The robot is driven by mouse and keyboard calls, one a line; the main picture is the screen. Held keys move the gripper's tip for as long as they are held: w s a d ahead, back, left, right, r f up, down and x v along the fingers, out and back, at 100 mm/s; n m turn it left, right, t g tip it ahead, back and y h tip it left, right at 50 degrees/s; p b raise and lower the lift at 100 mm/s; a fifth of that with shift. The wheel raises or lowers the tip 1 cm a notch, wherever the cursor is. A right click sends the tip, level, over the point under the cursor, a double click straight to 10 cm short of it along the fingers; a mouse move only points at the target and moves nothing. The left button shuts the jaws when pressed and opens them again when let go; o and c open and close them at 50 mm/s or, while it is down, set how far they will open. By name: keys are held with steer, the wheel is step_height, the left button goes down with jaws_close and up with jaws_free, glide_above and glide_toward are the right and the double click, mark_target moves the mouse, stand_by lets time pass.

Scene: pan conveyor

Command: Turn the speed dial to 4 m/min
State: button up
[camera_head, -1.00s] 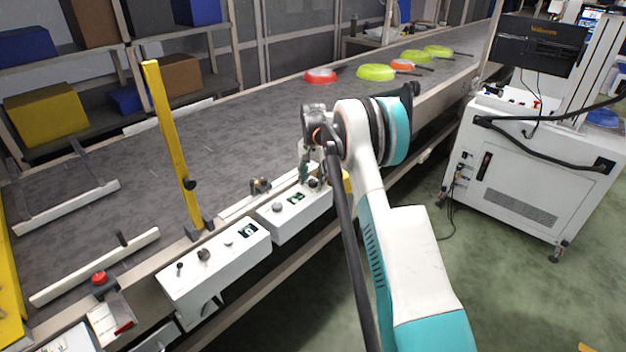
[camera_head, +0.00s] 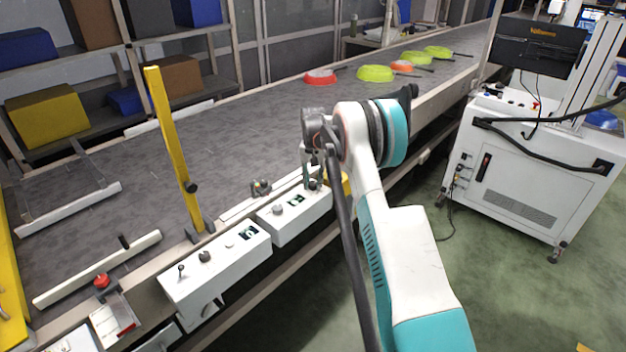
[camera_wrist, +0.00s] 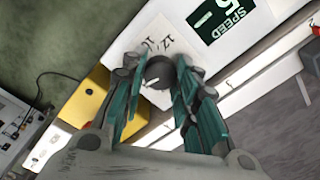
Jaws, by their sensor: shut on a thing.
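The speed dial (camera_wrist: 160,73) is a dark round knob with a white pointer line, on a white control box (camera_head: 287,228) at the conveyor's near edge. In the wrist view it sits between the two fingers of my gripper (camera_wrist: 161,82), which is shut on it. Scale marks on the box beside it are partly legible. A dark display (camera_wrist: 222,19) there reads "SPEED" and a figure that looks like 5, cut by the picture edge. In the head view my gripper (camera_head: 313,180) is over the right end of the box, and my wrist hides part of it.
A second white control box (camera_head: 215,272) with knobs stands to the left, near a yellow post (camera_head: 172,150). A yellow part (camera_wrist: 92,98) lies close to my fingers. Red and green pans (camera_head: 375,74) lie far along the conveyor belt (camera_head: 240,130).

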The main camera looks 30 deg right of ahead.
mark_target(313, 183)
steer(key=shift+n+p, duration=0.55)
steer(key=shift+n, duration=1.65)
steer(key=o, duration=1.1)
steer(key=shift+r, duration=0.15)
step_height(313, 183, up, 12)
steer(key=shift+f, duration=0.15)
